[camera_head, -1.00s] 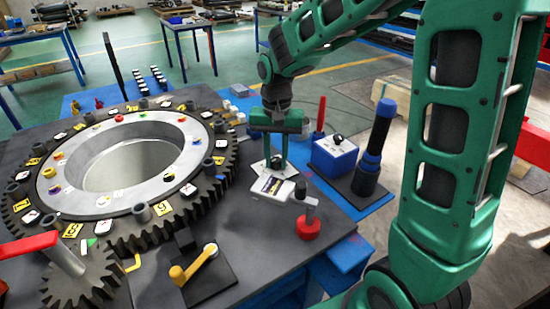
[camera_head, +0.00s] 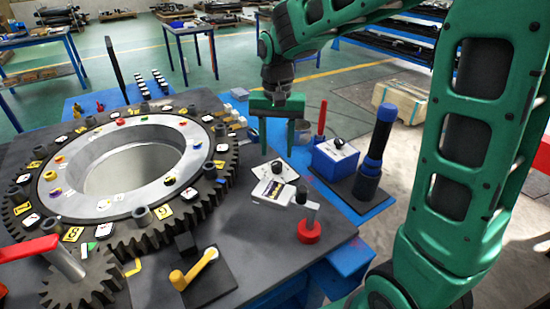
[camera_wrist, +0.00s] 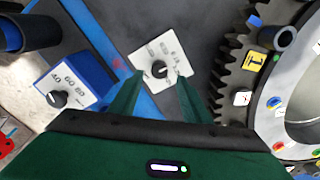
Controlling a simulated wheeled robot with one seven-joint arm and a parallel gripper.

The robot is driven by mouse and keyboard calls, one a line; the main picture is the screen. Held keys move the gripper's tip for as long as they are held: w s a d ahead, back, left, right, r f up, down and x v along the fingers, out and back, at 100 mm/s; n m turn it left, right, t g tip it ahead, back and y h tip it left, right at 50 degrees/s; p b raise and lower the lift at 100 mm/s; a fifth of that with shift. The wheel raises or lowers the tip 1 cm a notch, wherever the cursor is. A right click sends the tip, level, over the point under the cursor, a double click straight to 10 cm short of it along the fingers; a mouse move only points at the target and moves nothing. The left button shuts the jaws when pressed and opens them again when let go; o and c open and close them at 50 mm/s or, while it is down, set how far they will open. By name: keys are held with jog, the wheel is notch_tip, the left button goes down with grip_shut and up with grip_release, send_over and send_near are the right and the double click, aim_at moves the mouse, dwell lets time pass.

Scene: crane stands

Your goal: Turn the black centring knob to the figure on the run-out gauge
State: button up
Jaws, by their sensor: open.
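The black knob (camera_head: 276,167) stands on a white square plate (camera_head: 263,171) on the dark bench. In the wrist view the knob (camera_wrist: 159,69) shows a pale pointer mark, and its plate (camera_wrist: 145,55) has small printed marks too blurred to read. My gripper (camera_head: 277,150) is open and empty above the knob, fingers pointing down. In the wrist view my fingertips (camera_wrist: 158,76) appear on either side of the knob, apart from it.
A blue box (camera_head: 334,160) with another black knob and a scale stands to the right; the wrist view shows 40, 60 and 80 on the box (camera_wrist: 68,88).

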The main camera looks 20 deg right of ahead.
aim_at(277, 163)
jog(key=shift+r, duration=2.8)
